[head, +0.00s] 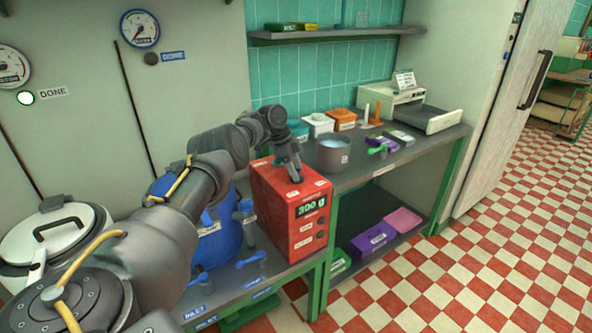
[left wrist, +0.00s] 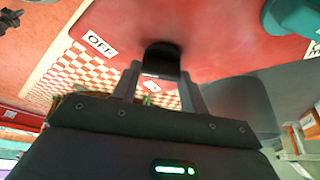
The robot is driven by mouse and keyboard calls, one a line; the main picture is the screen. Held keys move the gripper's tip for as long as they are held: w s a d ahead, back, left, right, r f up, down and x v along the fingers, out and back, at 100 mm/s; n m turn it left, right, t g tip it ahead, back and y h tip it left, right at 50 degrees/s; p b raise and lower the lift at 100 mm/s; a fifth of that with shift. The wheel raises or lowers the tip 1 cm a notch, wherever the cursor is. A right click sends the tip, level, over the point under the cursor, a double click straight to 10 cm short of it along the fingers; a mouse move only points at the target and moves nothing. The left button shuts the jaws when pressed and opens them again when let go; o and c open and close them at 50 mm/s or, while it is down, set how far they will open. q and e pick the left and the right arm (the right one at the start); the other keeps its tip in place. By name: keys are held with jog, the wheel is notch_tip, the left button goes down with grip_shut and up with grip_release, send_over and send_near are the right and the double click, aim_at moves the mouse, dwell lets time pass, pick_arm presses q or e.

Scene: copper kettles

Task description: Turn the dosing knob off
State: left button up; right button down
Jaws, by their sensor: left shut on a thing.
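The red dosing box (head: 276,212) stands on the counter, its display (head: 311,205) reading 300 g. Small dark buttons and labels are on its front. My left gripper (head: 295,177) reaches down to the top of the box near its front edge. In the left wrist view, my left gripper (left wrist: 160,80) is shut on the black dosing knob (left wrist: 163,54), which stands out from the red surface. A white OFF label (left wrist: 100,44) is beside the knob, to the left. The fingers partly cover the knob, so its exact setting cannot be told. My right gripper is not in view.
A grey pot (head: 333,156) stands right of the box. Behind it are a white container (head: 318,125) and an orange one (head: 343,120). A blue container (head: 218,243) is left of the box, partly behind my arm. A shelf (head: 335,34) hangs above.

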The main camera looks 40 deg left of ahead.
pick_arm(q)
jog(key=o, duration=1)
jog(key=b+v, duration=0.1)
jog(key=v, duration=0.9)
jog(key=shift+s+a+r, duration=0.15)
jog(key=shift+r, duration=0.25)
